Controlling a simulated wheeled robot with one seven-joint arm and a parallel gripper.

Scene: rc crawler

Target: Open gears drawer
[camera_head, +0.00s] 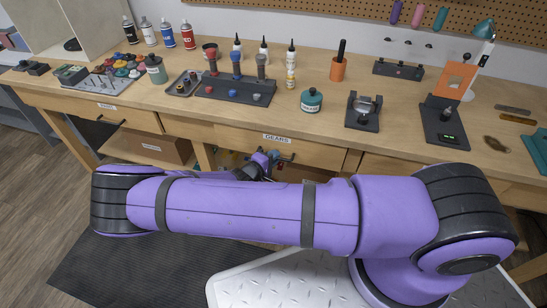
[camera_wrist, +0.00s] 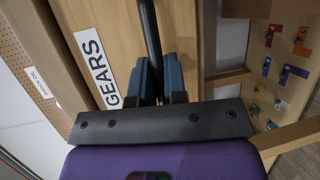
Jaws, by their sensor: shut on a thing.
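The gears drawer (camera_head: 325,155) is in the front of the workbench, with a white GEARS label (camera_head: 276,138) on its upper edge. In the wrist view its wooden front (camera_wrist: 112,25) fills the upper middle, and the label (camera_wrist: 95,68) lies left of the handle. The dark bar handle (camera_wrist: 150,38) runs between the two blue fingertips. My gripper (camera_wrist: 159,82) is shut on the handle. In the head view my gripper (camera_head: 268,160) is at the handle, partly hidden behind my purple arm. I see no clear gap at the drawer's top edge.
The parts drawer (camera_head: 115,116) is to the left, with a cardboard box (camera_head: 150,148) below. Bottles, tools and trays stand on the workbench top (camera_head: 200,115). A dark mat (camera_head: 120,265) covers the floor in front. Coloured pieces (camera_wrist: 290,72) show beside the drawer.

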